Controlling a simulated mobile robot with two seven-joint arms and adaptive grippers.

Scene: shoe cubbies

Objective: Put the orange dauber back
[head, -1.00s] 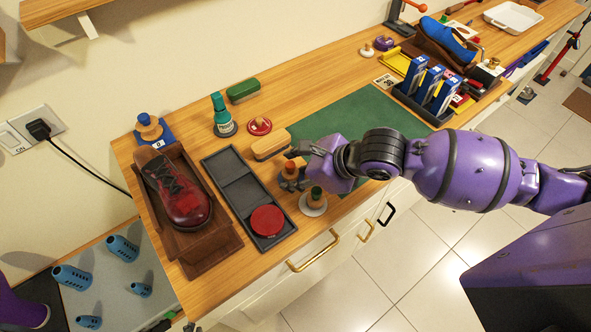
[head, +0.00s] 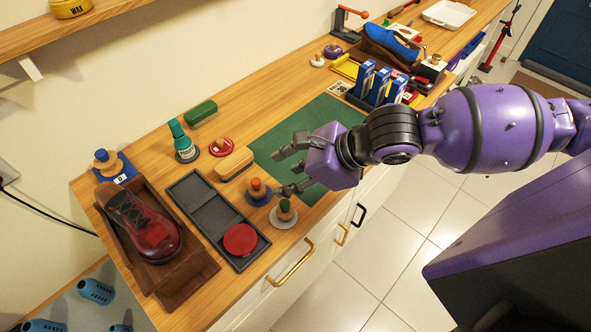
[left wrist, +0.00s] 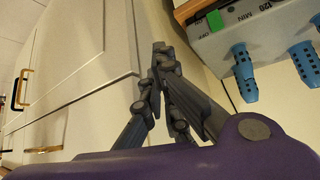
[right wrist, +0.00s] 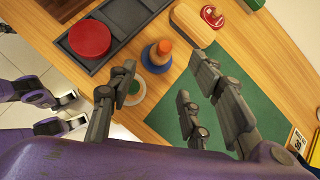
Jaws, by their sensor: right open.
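The orange dauber (head: 256,187), with an orange top and wooden body, stands upright on a round blue base on the bench. It also shows in the right wrist view (right wrist: 157,53). My right gripper (head: 290,168) is open and empty, beside the dauber on its right and over the green mat's edge. In the right wrist view (right wrist: 165,82) its fingers are spread, with the dauber ahead of the gap, apart from them. My left gripper (left wrist: 158,70) is low in front of the white cabinet, fingertips together with nothing seen between them.
A green-topped dauber (head: 285,208) on a white disc stands close to the orange one. A wooden block brush (head: 234,163), a dark tray (head: 203,201) with a red tin (head: 240,239), and a shoe (head: 143,221) in a wooden box are nearby. The green mat (head: 325,125) is bare.

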